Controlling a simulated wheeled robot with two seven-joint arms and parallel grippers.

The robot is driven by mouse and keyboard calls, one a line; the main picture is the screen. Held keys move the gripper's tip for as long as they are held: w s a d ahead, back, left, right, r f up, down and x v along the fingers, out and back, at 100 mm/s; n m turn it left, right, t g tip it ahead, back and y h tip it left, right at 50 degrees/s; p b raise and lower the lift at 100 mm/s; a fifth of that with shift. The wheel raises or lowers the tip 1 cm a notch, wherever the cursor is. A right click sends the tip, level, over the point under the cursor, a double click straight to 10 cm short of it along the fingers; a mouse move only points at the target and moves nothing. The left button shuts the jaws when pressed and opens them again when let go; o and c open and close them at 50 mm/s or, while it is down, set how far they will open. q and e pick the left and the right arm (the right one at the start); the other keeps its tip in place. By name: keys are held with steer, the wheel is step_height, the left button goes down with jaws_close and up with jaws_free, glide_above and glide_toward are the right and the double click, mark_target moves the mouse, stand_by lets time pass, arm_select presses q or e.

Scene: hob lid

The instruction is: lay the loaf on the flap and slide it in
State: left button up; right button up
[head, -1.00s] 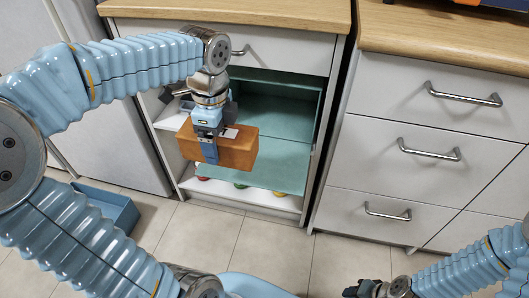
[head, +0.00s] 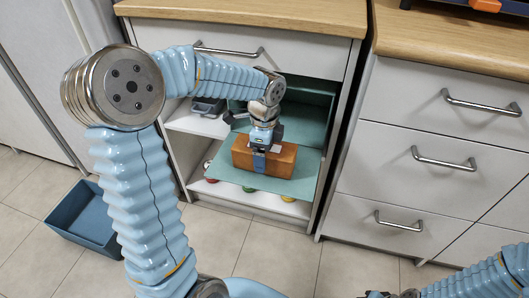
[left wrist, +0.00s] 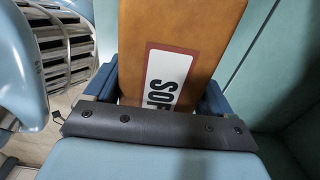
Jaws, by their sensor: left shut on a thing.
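The loaf is an orange-brown block (head: 283,163). My left gripper (head: 266,147) is shut across its middle from above. The teal flap (head: 228,172) lies folded down and flat in front of the teal-lined compartment (head: 305,105). The loaf is level over the flap, near the compartment's mouth; I cannot tell if it touches the flap. In the left wrist view the loaf (left wrist: 212,30) sits between the fingers (left wrist: 160,98), with a white label in a dark red border. My right gripper (head: 378,294) is at the bottom edge, partly cut off; its jaws are unclear.
Below the flap is a white shelf (head: 230,194) with several coloured items. A dark grey item (head: 207,106) stands on a shelf left of the flap. A drawer with a bar handle (head: 228,50) is above. A blue bin (head: 80,242) stands on the floor at left.

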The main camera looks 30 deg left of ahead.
arm_select(q)
steer(key=o, duration=1.2)
steer(key=shift+c, duration=0.2)
step_height(320, 180, up, 12)
steer(key=shift+r+p, duration=0.1)
steer(key=shift+p, duration=0.8)
